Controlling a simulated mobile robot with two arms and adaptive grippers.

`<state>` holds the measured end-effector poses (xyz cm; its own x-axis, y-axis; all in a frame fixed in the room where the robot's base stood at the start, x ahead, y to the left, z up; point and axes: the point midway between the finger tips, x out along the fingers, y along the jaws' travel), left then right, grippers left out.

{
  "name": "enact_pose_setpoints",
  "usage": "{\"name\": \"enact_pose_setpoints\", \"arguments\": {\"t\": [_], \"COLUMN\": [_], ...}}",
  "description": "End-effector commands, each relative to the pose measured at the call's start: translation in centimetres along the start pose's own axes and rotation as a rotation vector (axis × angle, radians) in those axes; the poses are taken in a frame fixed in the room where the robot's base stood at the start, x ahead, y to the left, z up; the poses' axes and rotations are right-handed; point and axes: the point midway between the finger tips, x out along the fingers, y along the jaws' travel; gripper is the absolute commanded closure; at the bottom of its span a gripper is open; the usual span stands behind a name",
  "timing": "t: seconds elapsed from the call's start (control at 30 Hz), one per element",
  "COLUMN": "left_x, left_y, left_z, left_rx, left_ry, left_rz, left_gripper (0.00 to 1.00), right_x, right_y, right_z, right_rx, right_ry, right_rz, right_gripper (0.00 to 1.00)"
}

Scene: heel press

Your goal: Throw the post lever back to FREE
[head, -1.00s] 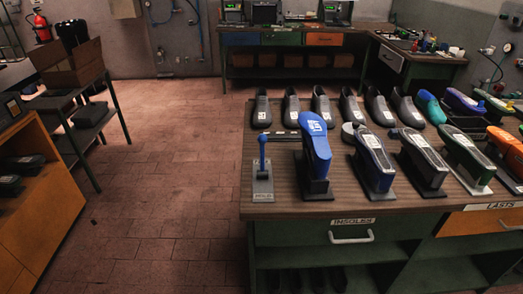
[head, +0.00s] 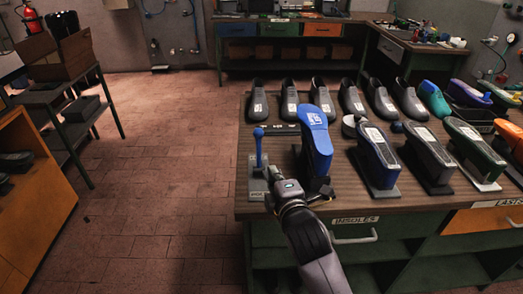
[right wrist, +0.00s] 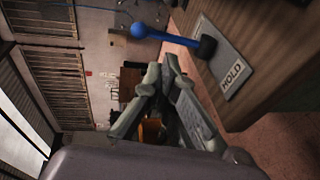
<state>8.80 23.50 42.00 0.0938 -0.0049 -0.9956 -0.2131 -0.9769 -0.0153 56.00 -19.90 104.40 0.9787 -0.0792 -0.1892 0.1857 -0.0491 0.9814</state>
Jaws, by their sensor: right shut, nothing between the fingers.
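The post lever (head: 259,148) is a blue rod with a ball top, standing roughly upright on a small grey plate (head: 256,187) at the table's near left corner. In the right wrist view the lever (right wrist: 168,36) shows beyond my fingers, and its plate carries a HOLD label (right wrist: 231,73). My right gripper (head: 271,177) is shut and empty, at the near right side of the lever's base. Its fingers (right wrist: 160,82) show together in the right wrist view, apart from the lever. A FREE label cannot be made out. My left gripper is out of view.
A blue last on a dark stand (head: 316,140) stands close to the right of the lever. More lasts and a row of dark shoes (head: 320,98) fill the wooden table (head: 285,203). The floor (head: 165,190) left of the table is clear.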

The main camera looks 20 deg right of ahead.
Motion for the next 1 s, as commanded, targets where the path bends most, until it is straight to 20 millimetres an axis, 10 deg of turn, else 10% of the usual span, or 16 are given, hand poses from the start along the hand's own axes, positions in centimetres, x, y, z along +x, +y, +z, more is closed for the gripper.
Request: {"name": "enact_pose_setpoints", "arguments": {"t": [0.6,1.0], "left_x": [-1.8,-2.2], "left_y": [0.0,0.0], "left_z": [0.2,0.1], "left_rx": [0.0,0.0], "left_ry": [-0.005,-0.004], "left_rz": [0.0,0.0], "left_gripper": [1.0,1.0], "right_x": [10.6,13.3], "right_y": [0.1,-0.1], "right_z": [-0.1,-0.1], "right_rx": [0.006,0.004], "right_ry": [0.001,0.002], "right_rz": [-0.003,-0.002], "right_gripper": [1.0,1.0]}}
